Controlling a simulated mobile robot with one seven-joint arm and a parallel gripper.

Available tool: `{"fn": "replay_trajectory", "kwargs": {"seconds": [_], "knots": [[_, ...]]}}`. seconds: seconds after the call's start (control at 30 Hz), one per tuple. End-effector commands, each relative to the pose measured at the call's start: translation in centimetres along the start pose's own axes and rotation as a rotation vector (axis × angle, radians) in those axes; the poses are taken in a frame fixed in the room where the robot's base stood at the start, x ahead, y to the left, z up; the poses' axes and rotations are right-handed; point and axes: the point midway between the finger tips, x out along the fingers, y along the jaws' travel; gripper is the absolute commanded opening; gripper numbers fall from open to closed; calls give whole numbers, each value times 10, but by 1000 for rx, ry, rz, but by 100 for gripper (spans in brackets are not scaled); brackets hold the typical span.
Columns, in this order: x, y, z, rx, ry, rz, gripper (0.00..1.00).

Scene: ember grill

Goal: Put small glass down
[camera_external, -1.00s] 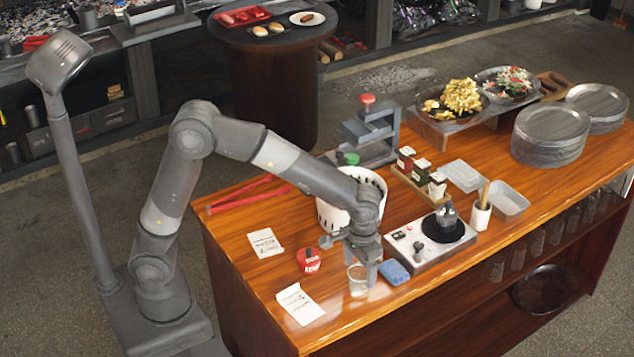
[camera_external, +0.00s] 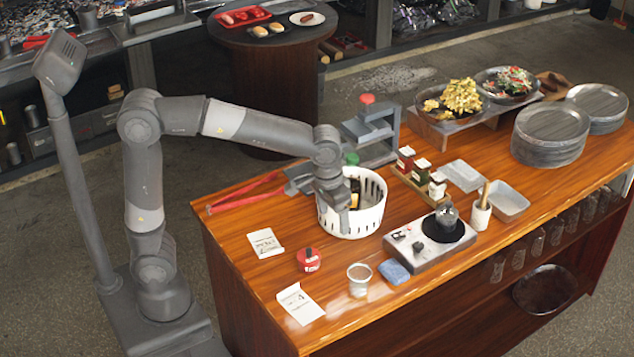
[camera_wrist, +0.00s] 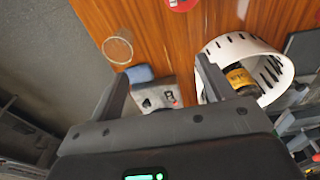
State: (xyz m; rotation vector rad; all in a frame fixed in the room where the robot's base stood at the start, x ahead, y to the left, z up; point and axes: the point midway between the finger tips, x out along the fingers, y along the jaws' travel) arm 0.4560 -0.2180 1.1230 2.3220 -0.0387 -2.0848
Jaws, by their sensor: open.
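The small glass (camera_external: 359,280) stands upright on the wooden counter, near its front edge, left of a blue sponge. It also shows in the wrist view (camera_wrist: 117,50), clear of my fingers. My gripper (camera_external: 342,212) is raised over the left side of the white slotted basket (camera_external: 374,214), away from the glass. In the wrist view my gripper (camera_wrist: 165,88) has its two fingers spread wide with nothing held between them.
The basket holds a dark bottle with a yellow label (camera_wrist: 241,80). The blue sponge (camera_external: 394,271), a burner unit (camera_external: 400,243), a red round container (camera_external: 308,260) and paper cards (camera_external: 300,304) lie around the glass. Stacked plates (camera_external: 550,130) stand at the right.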

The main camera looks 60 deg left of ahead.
Motion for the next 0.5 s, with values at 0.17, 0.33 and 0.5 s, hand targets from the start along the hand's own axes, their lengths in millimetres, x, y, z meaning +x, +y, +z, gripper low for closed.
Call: {"fn": "replay_trajectory", "kwargs": {"seconds": [0.17,0.33,0.5], "knots": [[-21,-54,20,-5,72,11,74],[-32,-98,45,-5,136,14,74],[-38,-137,74,-5,200,11,74]]}}
